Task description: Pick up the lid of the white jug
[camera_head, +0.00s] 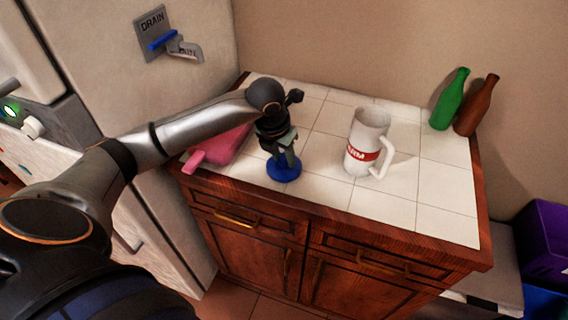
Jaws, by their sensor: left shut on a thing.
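The white jug (358,138) stands upright on the tiled counter, with a red label and its handle to the right. Its top looks uncovered. A round blue lid (284,174) is left of the jug, under my left gripper (285,157). The left gripper points down and is shut on the blue lid, apart from the jug. The fingers hide part of the lid's top, and I cannot tell whether the lid touches the counter. My right gripper is not in view.
A pink board (219,150) lies left of the lid, partly behind my left arm. A green bottle (449,101) and a brown bottle (477,107) stand at the counter's back right. The front right tiles are clear. A large white appliance stands at left.

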